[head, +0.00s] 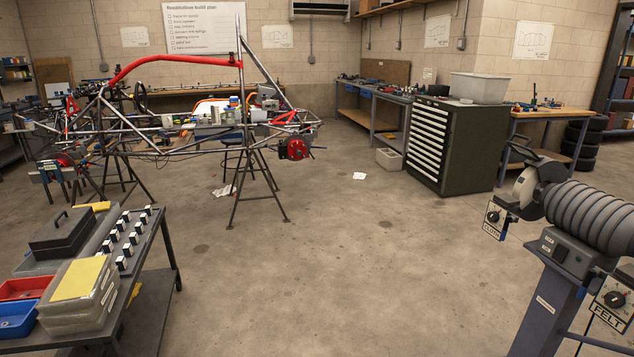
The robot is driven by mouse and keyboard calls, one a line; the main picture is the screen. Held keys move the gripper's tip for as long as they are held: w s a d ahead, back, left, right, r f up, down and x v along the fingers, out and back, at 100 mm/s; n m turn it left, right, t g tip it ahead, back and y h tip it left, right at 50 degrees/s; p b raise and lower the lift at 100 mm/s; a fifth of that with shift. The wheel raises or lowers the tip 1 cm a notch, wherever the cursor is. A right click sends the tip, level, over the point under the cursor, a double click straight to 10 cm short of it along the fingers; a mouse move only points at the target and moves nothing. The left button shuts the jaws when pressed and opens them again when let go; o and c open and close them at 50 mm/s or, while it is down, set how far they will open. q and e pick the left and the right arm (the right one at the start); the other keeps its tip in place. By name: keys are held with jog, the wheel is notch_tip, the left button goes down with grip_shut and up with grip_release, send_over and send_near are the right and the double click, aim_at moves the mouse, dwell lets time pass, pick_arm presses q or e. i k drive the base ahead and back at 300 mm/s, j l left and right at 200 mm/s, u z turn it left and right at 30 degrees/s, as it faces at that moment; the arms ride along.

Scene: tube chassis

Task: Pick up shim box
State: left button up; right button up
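I cannot tell for certain which item is the shim box. On the cart (152,262) at the lower left are a stack of clear plastic cases (75,315) with a yellow top sheet, and a dark lidded box (63,230) with a handle behind it. A red bin (25,288) and a blue bin (18,320) sit at the cart's left edge. Neither of my grippers shows in the head view.
A tube chassis (180,75) on stands fills the back left. A buffing machine (590,215) stands at the right. A dark drawer cabinet (455,145) stands behind. The middle floor is clear, with some paper scraps (359,176).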

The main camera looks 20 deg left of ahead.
aim_at(108, 247)
jog(key=i+l+u, duration=0.1)
jog(key=i+u, duration=0.2)
jog(key=u, duration=0.2)
jog(key=i+l+u, duration=0.25)
jog(key=u, duration=0.2)
jog(key=i+l+u, duration=0.25)
jog(key=u, duration=0.25)
jog(key=i+l+u, duration=0.1)
jog(key=l+u, duration=0.35)
jog(key=i+l+u, duration=0.2)
jog(key=l, duration=0.15)
jog(key=l+u, duration=0.2)
jog(key=l, duration=0.15)
jog(key=i+l+u, duration=0.2)
jog(key=l, duration=0.15)
jog(key=k, duration=0.1)
